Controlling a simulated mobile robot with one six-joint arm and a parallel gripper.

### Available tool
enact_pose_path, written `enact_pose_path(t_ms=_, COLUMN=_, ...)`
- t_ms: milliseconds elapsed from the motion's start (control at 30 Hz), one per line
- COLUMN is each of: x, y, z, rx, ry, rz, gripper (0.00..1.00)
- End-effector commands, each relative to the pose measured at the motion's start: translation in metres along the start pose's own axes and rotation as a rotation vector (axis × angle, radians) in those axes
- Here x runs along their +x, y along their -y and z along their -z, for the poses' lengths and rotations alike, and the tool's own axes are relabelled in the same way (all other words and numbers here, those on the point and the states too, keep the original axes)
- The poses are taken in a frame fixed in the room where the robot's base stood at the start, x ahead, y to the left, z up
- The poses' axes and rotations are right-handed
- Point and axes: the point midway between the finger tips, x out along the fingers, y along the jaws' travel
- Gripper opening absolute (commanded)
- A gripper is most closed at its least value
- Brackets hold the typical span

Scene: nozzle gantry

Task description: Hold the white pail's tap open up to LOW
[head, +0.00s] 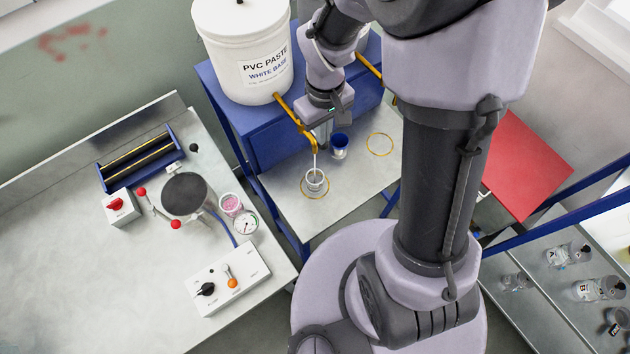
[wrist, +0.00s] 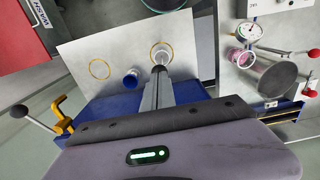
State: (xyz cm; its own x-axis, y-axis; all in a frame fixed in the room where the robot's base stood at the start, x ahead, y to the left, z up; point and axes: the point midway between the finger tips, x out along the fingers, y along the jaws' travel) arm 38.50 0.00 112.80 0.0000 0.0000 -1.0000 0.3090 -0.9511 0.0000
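The white pail (head: 243,55), labelled PVC PASTE WHITE BASE, stands on the blue stand. Its yellow tap pipe (head: 291,112) runs down towards the front. A thin pale stream (head: 315,157) shows below the spout, above a small cup (head: 316,181) inside a yellow ring. That cup also shows in the wrist view (wrist: 160,51). My gripper (head: 321,138) is down beside the tap's end. In the wrist view its fingers (wrist: 158,88) look close together. The tap's lever and any LOW mark are hidden or too small to make out.
A blue cup (head: 340,146) stands close to the right of my gripper. An empty yellow ring (head: 380,144) lies further right. A second yellow tap with a black-knobbed lever (wrist: 42,117) shows in the wrist view. A bench with controls (head: 228,280) lies to the left.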

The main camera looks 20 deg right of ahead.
Motion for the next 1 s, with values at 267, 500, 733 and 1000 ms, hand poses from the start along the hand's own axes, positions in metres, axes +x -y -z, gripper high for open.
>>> enact_pose_path(t_ms=267, x=-0.005, y=0.0, z=0.0, rx=0.0, ry=0.0, rz=0.0, gripper=0.0)
enact_pose_path(t_ms=500, x=-0.042, y=0.0, z=0.0, rx=0.0, ry=-0.001, rz=0.0, gripper=0.0)
enact_pose_path(t_ms=733, x=-0.04, y=0.0, z=0.0, rx=0.0, ry=0.0, rz=0.0, gripper=0.0)
enact_pose_path(t_ms=1000, x=-0.04, y=0.0, z=0.0, rx=0.0, ry=0.0, rz=0.0, gripper=0.0)
